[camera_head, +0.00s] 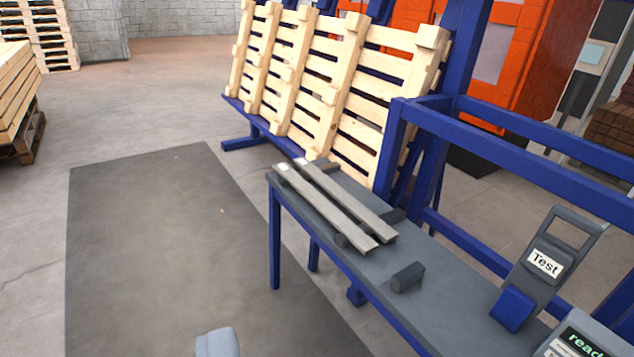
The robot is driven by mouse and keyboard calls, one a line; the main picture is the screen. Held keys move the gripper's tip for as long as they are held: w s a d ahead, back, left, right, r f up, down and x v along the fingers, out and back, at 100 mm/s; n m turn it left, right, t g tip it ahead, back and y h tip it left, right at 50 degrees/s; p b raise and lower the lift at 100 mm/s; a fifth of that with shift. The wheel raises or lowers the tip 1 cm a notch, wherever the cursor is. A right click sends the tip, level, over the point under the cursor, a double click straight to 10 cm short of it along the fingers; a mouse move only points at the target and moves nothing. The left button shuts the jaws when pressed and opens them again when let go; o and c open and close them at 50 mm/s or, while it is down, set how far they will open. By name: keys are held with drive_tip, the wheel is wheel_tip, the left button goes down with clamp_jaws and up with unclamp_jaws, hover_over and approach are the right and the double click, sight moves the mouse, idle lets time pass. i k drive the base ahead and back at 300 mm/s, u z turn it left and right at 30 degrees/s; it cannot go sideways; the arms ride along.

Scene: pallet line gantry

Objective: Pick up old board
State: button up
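Two weathered grey boards lie side by side on the grey bench, propped on dark blocks. The left old board (322,208) and the right old board (346,199) run from the far end of the bench toward its middle. Each has a small pale mark at its far end. A rounded grey tip at the bottom edge, left of centre, seems to be part of my gripper (217,343). It is well short of the boards and apart from them. Its opening does not show.
The grey bench (450,308) has blue legs and a loose dark block (407,277). A wooden pallet (335,85) leans on a blue frame behind it. A "Test" holder (545,262) stands at right. A dark floor mat (170,250) lies clear at left.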

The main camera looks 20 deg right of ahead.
sight(386, 232)
drive_tip(key=z, duration=0.05)
drive_tip(key=i, duration=1.3)
drive_tip(key=z, duration=0.45)
drive_tip(key=i, duration=1.8)
drive_tip(key=z, duration=0.3)
